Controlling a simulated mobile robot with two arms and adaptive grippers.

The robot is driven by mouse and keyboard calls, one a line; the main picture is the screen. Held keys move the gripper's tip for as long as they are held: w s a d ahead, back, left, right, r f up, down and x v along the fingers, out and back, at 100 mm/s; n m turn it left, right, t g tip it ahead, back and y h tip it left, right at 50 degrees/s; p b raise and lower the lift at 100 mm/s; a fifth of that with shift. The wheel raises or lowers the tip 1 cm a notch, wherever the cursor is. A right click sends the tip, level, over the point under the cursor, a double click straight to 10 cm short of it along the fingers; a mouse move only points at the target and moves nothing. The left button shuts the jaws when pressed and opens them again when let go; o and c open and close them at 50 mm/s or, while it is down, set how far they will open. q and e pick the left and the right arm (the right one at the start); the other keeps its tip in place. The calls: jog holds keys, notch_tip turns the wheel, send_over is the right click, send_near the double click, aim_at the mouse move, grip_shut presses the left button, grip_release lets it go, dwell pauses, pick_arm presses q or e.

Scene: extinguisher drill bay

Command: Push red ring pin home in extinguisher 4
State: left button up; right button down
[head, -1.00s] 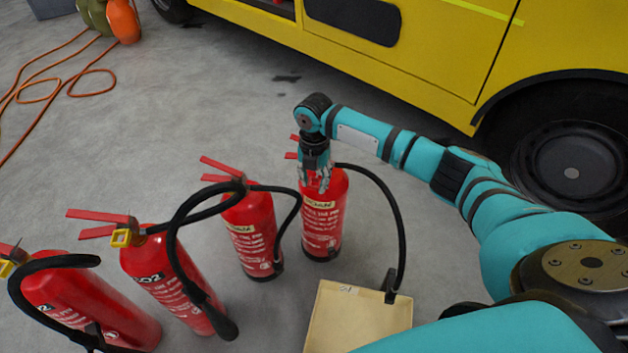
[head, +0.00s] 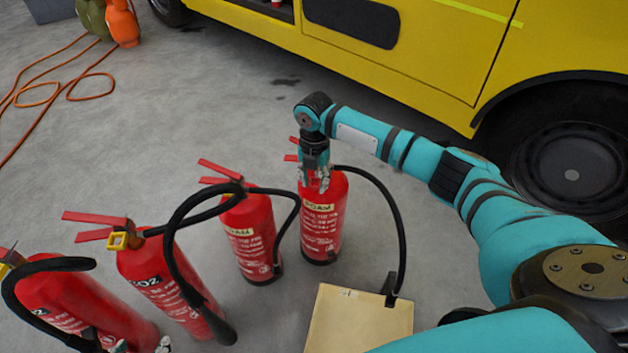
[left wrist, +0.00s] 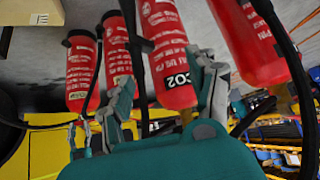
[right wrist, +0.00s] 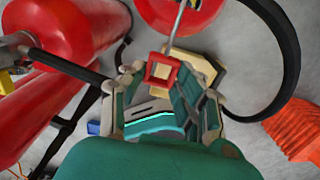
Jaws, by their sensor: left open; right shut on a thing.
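Extinguisher 4 (head: 322,230) is the rightmost red one in the row, upright, with a FOAM label. My right gripper (head: 314,184) is at its top and hides part of the valve head. In the right wrist view the red ring pin (right wrist: 151,70) sits between the fingers of my right gripper (right wrist: 166,84), which is shut on it. A metal rod runs from the ring towards a red body; how deep the pin sits I cannot tell. My left gripper (left wrist: 165,82) is open and empty, facing the extinguishers; its fingertips show at the head view's bottom left.
Another FOAM extinguisher (head: 249,238) stands close left of it; a CO2 one (head: 160,285) and a further red one (head: 65,305) stand farther left. A yellow truck (head: 420,60) stands behind.

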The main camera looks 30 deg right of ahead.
aim_at(319, 168)
jog(key=shift+w+d+b, duration=0.25)
jog(key=shift+w+b, duration=0.05)
jog(key=shift+b, duration=0.15)
jog(key=shift+w+d+b, duration=0.45)
jog(key=shift+w+d, duration=0.25)
jog(key=shift+w, duration=0.15)
jog(key=shift+w+d+b, duration=0.4)
jog(key=shift+w+d, duration=0.15)
jog(key=shift+w, duration=0.1)
pick_arm(q)
jog(key=w+d+r+t+h, duration=0.2)
jog(key=w+d+r+t, duration=0.2)
jog(key=w+r+t, duration=0.4)
jog(key=shift+w+r+t+h+b, duration=0.15)
jog(key=shift+r+t+h+b, duration=0.3)
jog(key=shift+r, duration=1.45)
pick_arm(e)
jog(key=shift+w+d, duration=0.5)
jog(key=shift+w, duration=0.05)
pick_arm(q)
jog(key=shift+r+m, duration=0.1)
jog(key=shift+m, duration=0.2)
